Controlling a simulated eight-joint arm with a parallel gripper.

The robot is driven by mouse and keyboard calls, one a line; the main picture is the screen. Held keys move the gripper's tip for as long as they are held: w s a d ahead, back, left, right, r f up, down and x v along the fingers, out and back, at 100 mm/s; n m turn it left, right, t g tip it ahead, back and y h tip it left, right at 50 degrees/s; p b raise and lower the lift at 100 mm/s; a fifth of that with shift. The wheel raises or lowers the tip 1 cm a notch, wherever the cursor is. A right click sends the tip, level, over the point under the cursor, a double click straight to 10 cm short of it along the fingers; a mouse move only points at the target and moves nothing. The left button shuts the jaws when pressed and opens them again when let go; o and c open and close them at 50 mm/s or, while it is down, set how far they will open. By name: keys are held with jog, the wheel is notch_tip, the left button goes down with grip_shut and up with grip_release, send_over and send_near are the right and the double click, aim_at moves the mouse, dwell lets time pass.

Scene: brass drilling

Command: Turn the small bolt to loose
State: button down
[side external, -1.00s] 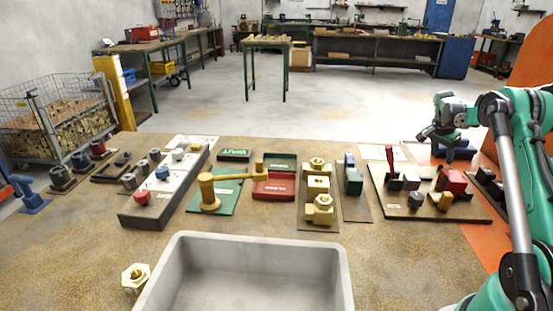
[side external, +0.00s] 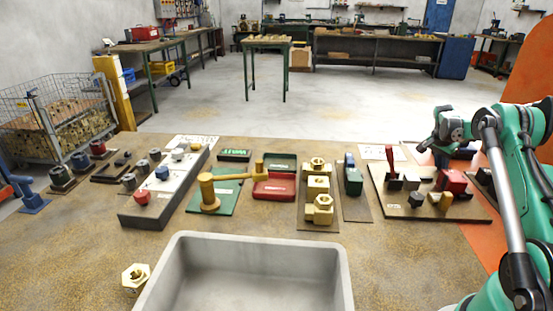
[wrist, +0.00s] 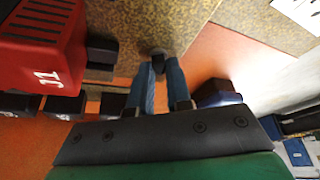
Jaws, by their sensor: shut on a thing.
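My gripper (wrist: 158,68) shows in the wrist view with two blue fingers close together. A small dark round-topped piece, which looks like the small bolt (wrist: 157,53), sits between the fingertips, and the fingers are shut on it. Its lower part and how far it is threaded in are hidden. In the side external view my gripper (side external: 428,150) is low at the right, behind the board with the red lever; the fingertips and the bolt are too small and hidden to make out there.
In the side external view, a grey tray (side external: 342,265) stands at the front and the board (side external: 400,211) is near my arm.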

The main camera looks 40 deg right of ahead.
jog(key=shift+n, duration=0.3)
jog(key=n+t, duration=0.2)
jog(key=n, duration=0.2)
jog(key=shift+s+n, duration=0.1)
jog(key=shift+n, duration=0.2)
jog(key=n+t, duration=0.1)
jog(key=n, duration=0.1)
jog(key=n+t, duration=0.1)
jog(key=n, duration=0.2)
jog(key=shift+s+y, duration=0.1)
jog(key=shift+y, duration=0.3)
jog(key=shift+n, duration=0.4)
jog(key=c, duration=0.8)
grip_release()
jog(key=shift+r, duration=0.1)
